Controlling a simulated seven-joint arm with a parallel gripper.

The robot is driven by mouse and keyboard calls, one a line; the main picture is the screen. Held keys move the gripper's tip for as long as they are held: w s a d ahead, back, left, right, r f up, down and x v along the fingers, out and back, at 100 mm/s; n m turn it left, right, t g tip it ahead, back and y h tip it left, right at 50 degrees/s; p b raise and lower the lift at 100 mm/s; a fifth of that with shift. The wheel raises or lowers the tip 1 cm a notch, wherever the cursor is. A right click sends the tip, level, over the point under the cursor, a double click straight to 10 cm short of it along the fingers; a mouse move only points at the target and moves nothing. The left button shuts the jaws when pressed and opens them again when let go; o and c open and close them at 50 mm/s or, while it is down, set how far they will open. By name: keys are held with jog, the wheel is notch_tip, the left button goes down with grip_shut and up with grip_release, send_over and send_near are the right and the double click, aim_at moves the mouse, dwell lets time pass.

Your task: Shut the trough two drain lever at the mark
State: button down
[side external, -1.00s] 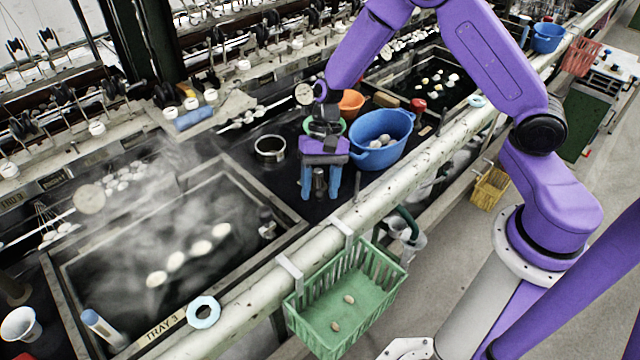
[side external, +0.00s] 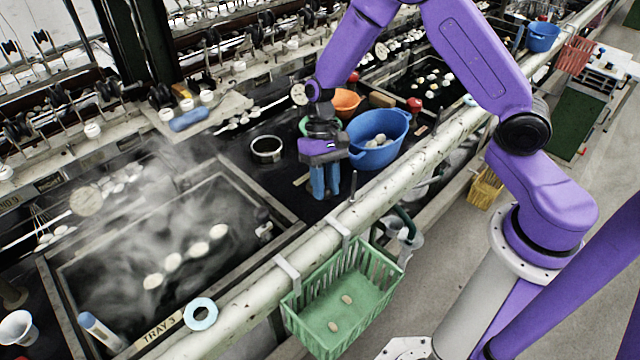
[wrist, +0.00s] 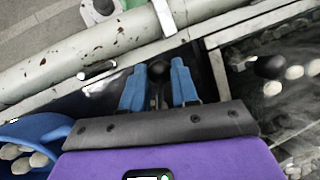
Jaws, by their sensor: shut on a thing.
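My gripper (side external: 325,194) points down at the dark bench between the steaming tray and the blue tub, its blue fingers close together. In the wrist view the two blue fingers (wrist: 158,88) stand either side of a dark round knob (wrist: 158,69), which I take to be the drain lever's top. The gripper is shut on it. In the side view the fingers hide the lever. A small tan strip (side external: 301,180) lies on the bench just left of the fingers; I cannot tell whether it is the mark.
Steam rises from the tray marked TRAY 3 (side external: 161,330).

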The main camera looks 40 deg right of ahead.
jog(key=shift+s+d+n+g+h, duration=0.15)
jog(key=shift+d+n+h, duration=0.2)
jog(key=shift+n, duration=0.45)
jog(key=shift+w+d+n+g+h, duration=0.1)
jog(key=shift+d+n+h, duration=0.15)
jog(key=shift+d+n, duration=0.4)
jog(key=shift+s+d+n+g+h, duration=0.15)
jog(key=shift+d+n+h, duration=0.15)
jog(key=shift+n, duration=0.65)
jog(key=c, duration=0.9)
grip_release()
jog(key=shift+o, duration=0.2)
jog(key=v, duration=1.7)
jog(key=shift+r, duration=0.25)
jog(key=shift+w, duration=0.15)
